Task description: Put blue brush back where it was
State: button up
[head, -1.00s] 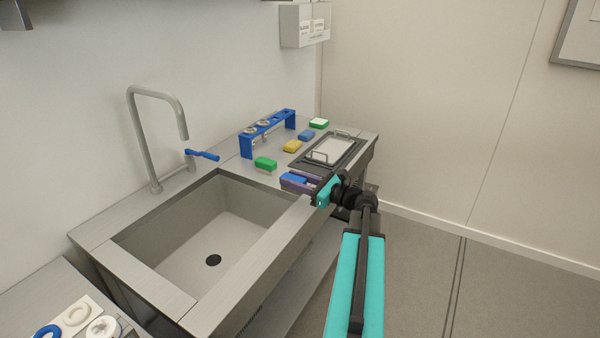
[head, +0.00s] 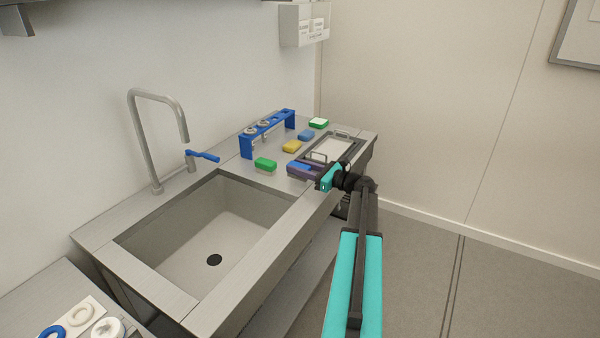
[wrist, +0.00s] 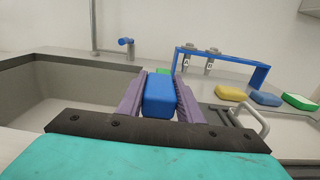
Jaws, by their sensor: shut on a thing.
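My gripper (head: 308,172), with purple fingers, is shut on the blue brush (head: 299,165). Whether the brush touches the counter cannot be told.
On the counter (head: 232,170) are a green-topped block (head: 265,164), a yellow one (head: 292,146), a second blue one (head: 306,135) and a green-and-white one (head: 319,123). A blue rack (head: 246,146) stands behind. A handled tray (head: 351,151) lies right; the sink (head: 213,225) is left.

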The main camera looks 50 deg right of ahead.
jog(key=shift+w+d+f, duration=0.1)
jog(key=shift+w+d, duration=0.4)
jog(key=shift+d, duration=0.25)
jog(key=shift+f+p, duration=0.65)
jog(key=shift+f, duration=1.1)
jog(key=shift+f, duration=0.1)
jog(key=o, duration=1.1)
jog(key=shift+o, duration=0.2)
jog(key=b+v, duration=0.2)
jog(key=v, duration=1)
jog(key=shift+s, duration=0.1)
